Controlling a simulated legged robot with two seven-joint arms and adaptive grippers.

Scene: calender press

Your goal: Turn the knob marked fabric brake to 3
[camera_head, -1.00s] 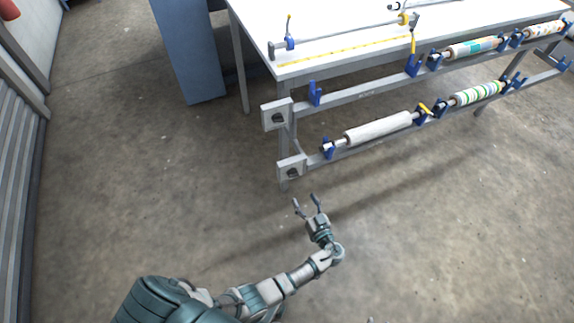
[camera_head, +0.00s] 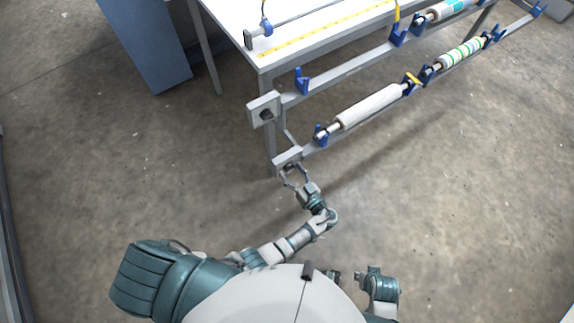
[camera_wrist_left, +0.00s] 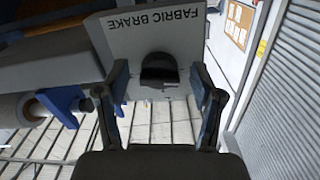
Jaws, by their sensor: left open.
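A grey plate marked FABRIC BRAKE (camera_wrist_left: 193,30) fills the upper middle of the left wrist view. A black knob (camera_wrist_left: 158,68) sits on it; I cannot read any setting numbers. My left gripper (camera_wrist_left: 160,90) is open, with one finger on each side of the knob and no clear contact. In the head view my left gripper (camera_head: 293,170) is just below the lower grey plate (camera_head: 286,157) at the near end of the rack; its knob is not clear there. Part of my right arm shows at the bottom, but its jaw state is unclear.
An upper grey plate with a dark knob (camera_head: 265,114) is on the same rack end. A white roll (camera_head: 370,107) rests in blue brackets along the lower rail. A white table (camera_head: 290,40) stands behind the rails. The floor to the right is clear.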

